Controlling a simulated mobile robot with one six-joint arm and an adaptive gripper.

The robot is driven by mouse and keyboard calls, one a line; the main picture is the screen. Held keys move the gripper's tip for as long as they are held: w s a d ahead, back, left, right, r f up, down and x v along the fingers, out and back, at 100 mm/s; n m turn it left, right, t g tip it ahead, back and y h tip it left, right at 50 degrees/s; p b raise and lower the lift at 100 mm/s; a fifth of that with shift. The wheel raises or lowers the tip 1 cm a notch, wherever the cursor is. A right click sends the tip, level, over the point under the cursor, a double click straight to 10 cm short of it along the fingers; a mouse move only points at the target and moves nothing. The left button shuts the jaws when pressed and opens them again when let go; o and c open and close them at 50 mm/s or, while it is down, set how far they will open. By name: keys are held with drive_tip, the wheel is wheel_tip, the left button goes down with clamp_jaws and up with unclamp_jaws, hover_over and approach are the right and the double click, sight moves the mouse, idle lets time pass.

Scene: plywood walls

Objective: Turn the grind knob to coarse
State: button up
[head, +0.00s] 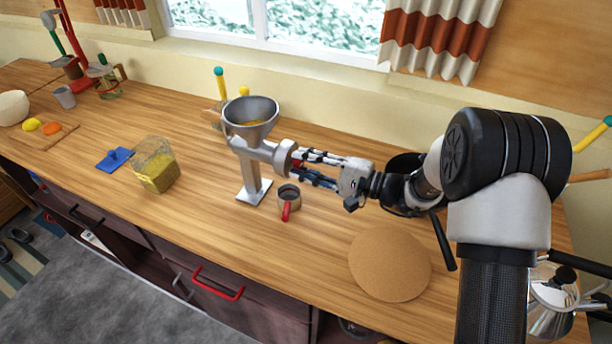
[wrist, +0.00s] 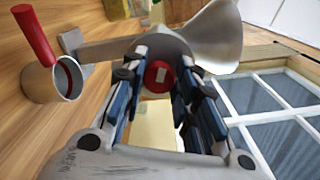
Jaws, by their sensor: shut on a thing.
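The grey metal grinder (head: 252,155) stands upright on the counter, its wide hopper (head: 251,112) on top with yellow-brown contents. In the wrist view the grinder (wrist: 150,45) lies sideways. The grind knob (wrist: 158,74) shows as a red round face with a pale mark, at the grinder's front end. My gripper (head: 299,168) comes from the right and is shut on the knob; in the wrist view the fingers (wrist: 155,88) lie on both sides of it. The fingers hide the knob's sides. I cannot read any coarse or fine marking.
A metal cup (head: 289,196) with a red handle stands just below my gripper. A clear container (head: 156,165) and a blue lid-like piece (head: 115,158) lie to the left. A round cork mat (head: 390,265) lies at the front right. The counter between the cup and mat is clear.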

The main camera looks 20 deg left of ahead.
drive_tip(key=shift+f+n+b, duration=0.1)
drive_tip(key=shift+n+b, duration=2)
drive_tip(key=shift+b, duration=0.2)
drive_tip(key=o, duration=1)
drive_tip(key=shift+o, duration=0.2)
drive_tip(key=shift+d, duration=0.1)
drive_tip(key=s+d, duration=0.1)
drive_tip(key=d, duration=1.1)
drive_tip(key=shift+a, duration=0.1)
